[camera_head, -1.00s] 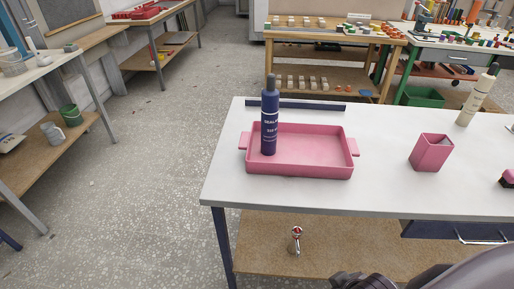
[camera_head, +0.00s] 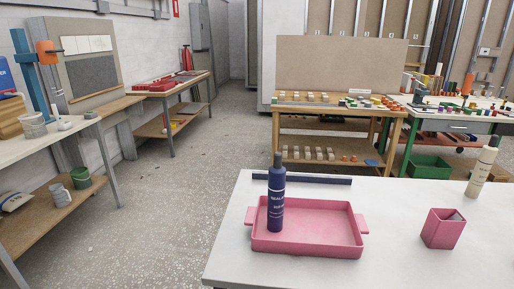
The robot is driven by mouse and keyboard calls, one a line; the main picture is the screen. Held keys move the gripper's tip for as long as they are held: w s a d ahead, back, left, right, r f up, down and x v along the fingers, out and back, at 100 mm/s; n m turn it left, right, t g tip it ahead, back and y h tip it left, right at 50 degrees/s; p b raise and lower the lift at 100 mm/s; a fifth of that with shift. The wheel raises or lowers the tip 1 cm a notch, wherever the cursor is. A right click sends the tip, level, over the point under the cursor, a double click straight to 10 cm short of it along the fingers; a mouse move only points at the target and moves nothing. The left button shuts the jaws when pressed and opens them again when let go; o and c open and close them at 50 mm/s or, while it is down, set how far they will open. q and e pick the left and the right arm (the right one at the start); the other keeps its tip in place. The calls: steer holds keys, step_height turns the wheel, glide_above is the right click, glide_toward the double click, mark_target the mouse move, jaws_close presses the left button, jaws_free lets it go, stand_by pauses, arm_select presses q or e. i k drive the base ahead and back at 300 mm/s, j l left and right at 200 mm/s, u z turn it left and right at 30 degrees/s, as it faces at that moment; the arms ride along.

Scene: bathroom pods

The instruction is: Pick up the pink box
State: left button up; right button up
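A pink box (camera_head: 442,229), open at the top like a square cup, stands on the white table (camera_head: 400,266) at the right. A pink tray (camera_head: 306,250) with two side handles lies to its left on the same table. A dark blue bottle (camera_head: 276,203) stands upright in the left part of the tray. Neither of my grippers shows in this view.
A cream bottle (camera_head: 481,172) with a dark cap stands behind the pink box at the right edge. A dark blue bar (camera_head: 330,180) lies behind the tray. Workbenches stand behind and at the left. Open floor (camera_head: 170,220) lies left of the table.

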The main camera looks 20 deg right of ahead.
mark_target(437, 232)
steer(key=z, duration=1.95)
